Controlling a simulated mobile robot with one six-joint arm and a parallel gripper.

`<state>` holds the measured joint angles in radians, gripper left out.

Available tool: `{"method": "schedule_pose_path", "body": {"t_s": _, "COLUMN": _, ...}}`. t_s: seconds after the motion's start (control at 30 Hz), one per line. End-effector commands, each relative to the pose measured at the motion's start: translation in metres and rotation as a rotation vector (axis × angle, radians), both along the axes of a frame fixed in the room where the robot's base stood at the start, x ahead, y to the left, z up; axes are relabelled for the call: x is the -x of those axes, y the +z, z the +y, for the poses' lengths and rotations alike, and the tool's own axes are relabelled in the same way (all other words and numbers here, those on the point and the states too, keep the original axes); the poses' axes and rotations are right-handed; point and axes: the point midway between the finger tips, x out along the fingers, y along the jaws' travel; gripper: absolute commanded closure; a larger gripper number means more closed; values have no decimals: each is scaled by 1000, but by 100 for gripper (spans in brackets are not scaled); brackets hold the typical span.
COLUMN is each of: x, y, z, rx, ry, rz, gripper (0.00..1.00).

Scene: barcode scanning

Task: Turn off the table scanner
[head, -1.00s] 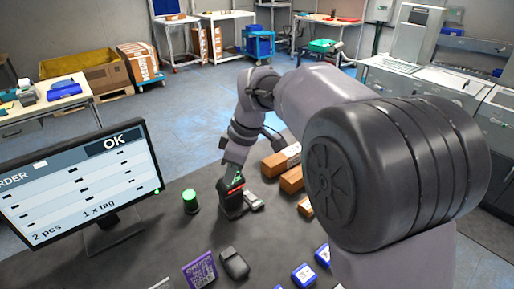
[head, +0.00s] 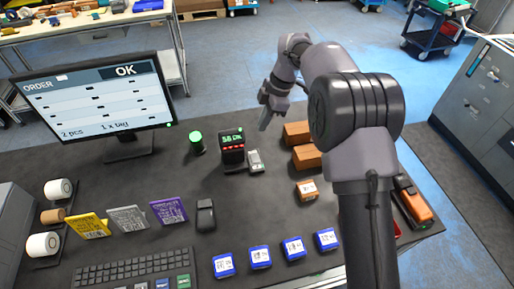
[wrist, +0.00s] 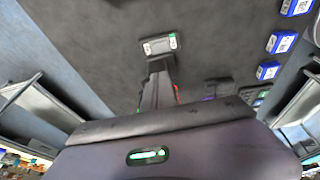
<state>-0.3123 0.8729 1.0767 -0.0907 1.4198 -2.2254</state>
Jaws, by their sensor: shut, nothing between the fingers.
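The table scanner (head: 232,148) appears to be the upright black box with green text and red lights on its front. It stands in the middle of the dark table.
Brown boxes (head: 307,157) lie right of the pad. Several blue boxes (head: 260,257) line the front. A green cylinder (head: 197,142) and a monitor (head: 90,100) stand left. Bare table surrounds the pad's near side.

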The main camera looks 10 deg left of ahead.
Motion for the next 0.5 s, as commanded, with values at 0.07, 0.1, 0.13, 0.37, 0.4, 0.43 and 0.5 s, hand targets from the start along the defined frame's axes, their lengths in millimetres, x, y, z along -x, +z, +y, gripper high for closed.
{"method": "schedule_pose_path", "body": {"t_s": 0.07, "x": 0, "y": -4, "z": 1, "rx": 0, "ry": 0, "rz": 0, "gripper": 100}}
{"method": "schedule_pose_path", "body": {"t_s": 0.1, "x": 1, "y": -8, "z": 2, "rx": 0, "ry": 0, "rz": 1, "gripper": 100}}
{"method": "schedule_pose_path", "body": {"t_s": 0.13, "x": 1, "y": -12, "z": 3, "rx": 0, "ry": 0, "rz": 1, "gripper": 100}}
{"method": "schedule_pose_path", "body": {"t_s": 0.37, "x": 5, "y": -60, "z": 16, "rx": 0, "ry": -1, "rz": 3, "gripper": 100}}
{"method": "schedule_pose_path", "body": {"t_s": 0.4, "x": 6, "y": -68, "z": 18, "rx": 1, "ry": 0, "rz": 2, "gripper": 100}}
{"method": "schedule_pose_path", "body": {"t_s": 0.43, "x": 7, "y": -75, "z": 20, "rx": 1, "ry": 0, "rz": 2, "gripper": 100}}
{"method": "schedule_pose_path", "body": {"t_s": 0.5, "x": 8, "y": -89, "z": 25, "rx": 0, "ry": 0, "rz": 3, "gripper": 100}}
